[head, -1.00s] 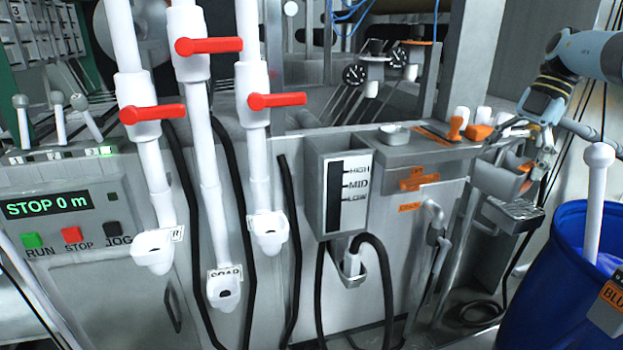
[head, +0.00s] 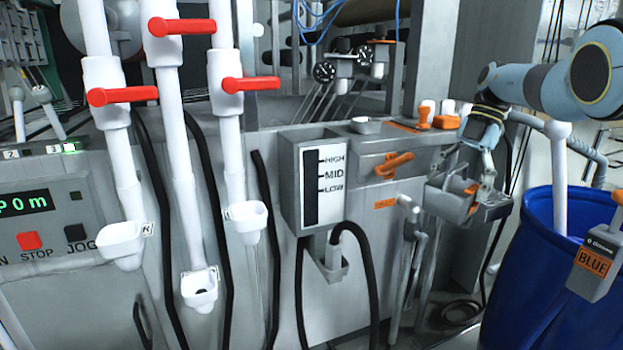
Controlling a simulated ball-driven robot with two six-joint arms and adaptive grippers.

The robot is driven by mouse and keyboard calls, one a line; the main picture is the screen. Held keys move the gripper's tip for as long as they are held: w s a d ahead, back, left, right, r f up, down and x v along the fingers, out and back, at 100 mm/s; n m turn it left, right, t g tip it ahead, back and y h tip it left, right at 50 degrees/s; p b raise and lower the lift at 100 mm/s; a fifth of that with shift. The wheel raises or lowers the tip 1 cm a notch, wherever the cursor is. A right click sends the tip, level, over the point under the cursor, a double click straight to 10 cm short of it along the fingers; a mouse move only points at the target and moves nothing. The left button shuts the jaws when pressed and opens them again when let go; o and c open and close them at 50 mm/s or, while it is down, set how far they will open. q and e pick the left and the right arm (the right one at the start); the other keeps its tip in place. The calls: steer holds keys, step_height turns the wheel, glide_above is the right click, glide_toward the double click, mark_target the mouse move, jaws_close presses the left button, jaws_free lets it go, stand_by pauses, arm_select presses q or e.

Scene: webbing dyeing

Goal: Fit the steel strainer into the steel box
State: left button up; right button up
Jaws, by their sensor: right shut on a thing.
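My right gripper (head: 477,186) comes in from the right and is shut on the steel strainer (head: 447,200), a small grey basket with orange on it. The strainer is at the left part of the steel box (head: 495,213), a shallow grey box at the machine's right end. The strainer and gripper overlap the box in the picture and hide part of it. I cannot tell whether the strainer touches the box or hangs just above it. My left gripper is not in view.
A blue barrel (head: 540,285) with a BLUE label (head: 593,262) stands at the right, close below my right arm. An orange lever (head: 394,165) and a grey pipe (head: 408,205) are left of the strainer. Orange-and-white items (head: 445,121) stand on the ledge behind.

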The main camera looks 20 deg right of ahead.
mark_target(452, 210)
arm_select(q)
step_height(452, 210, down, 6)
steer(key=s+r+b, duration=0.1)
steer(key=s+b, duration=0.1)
steer(key=b, duration=0.2)
arm_select(e)
step_height(452, 210, down, 6)
steer(key=shift+f, duration=0.25)
step_height(452, 210, up, 15)
steer(key=p, duration=1.3)
steer(key=shift+f, duration=0.1)
step_height(452, 210, up, 15)
steer(key=p, duration=1.4)
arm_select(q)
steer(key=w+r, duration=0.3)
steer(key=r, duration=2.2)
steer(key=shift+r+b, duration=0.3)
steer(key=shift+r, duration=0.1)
arm_select(e)
steer(key=shift+s+d+f+m+t, duration=0.1)
steer(key=shift+d+f+m+t, duration=0.2)
steer(key=shift+d+m, duration=0.35)
steer(key=shift+s+d+f+m+t, duration=0.1)
steer(key=shift+d+f+m, duration=0.35)
steer(key=shift+d, duration=0.35)
steer(key=shift+s+d+f+m+t, duration=0.1)
steer(key=shift+d+f+m+t, duration=0.15)
steer(key=shift+d+m, duration=0.4)
